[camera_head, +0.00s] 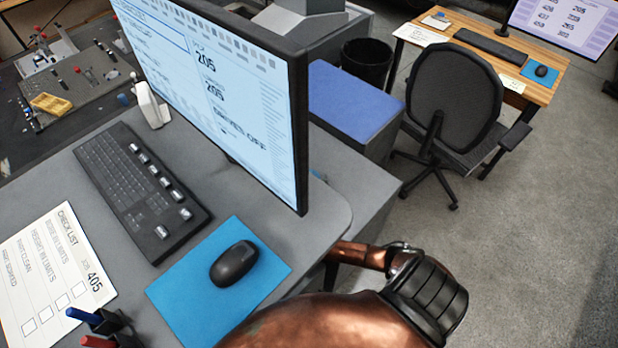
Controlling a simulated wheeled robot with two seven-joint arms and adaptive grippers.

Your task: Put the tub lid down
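I cannot make out a tub lid or a tub for certain in the head view. Part of one of my copper-coloured arms, with a black ribbed joint, shows at the bottom right beside the desk edge. Its far end passes out of sight by the desk, and no gripper fingers show. Neither gripper is in view, so I cannot see whether either holds the lid.
The grey desk (255,194) bears a monitor (215,85), keyboard (135,185), black mouse (234,263) on a blue mat (180,295), and checklist (50,270). Beyond stand a blue-topped grey box (350,100), bin (366,62) and chair (455,95). Floor (540,220) at right is clear.

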